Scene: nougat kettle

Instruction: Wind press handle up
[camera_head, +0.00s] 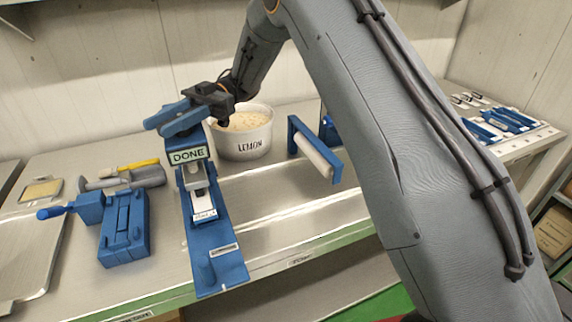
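A blue press (215,255) with a sign reading DONE stands upright near the middle of the bench. A blue handle (165,117) with bar-like arms sits at its top, above the sign. My dark gripper (212,100) is at the right part of this handle, touching or very close to it. My gripper's fingers are small and partly hidden, so I cannot tell whether they are open or shut on the handle.
A white LEMON tub (243,137) stands just behind and right of the press. A blue frame with a white roller (316,157) is further right. A blue block device (124,228) with a side crank is at left, near a yellow-handled tool (138,164).

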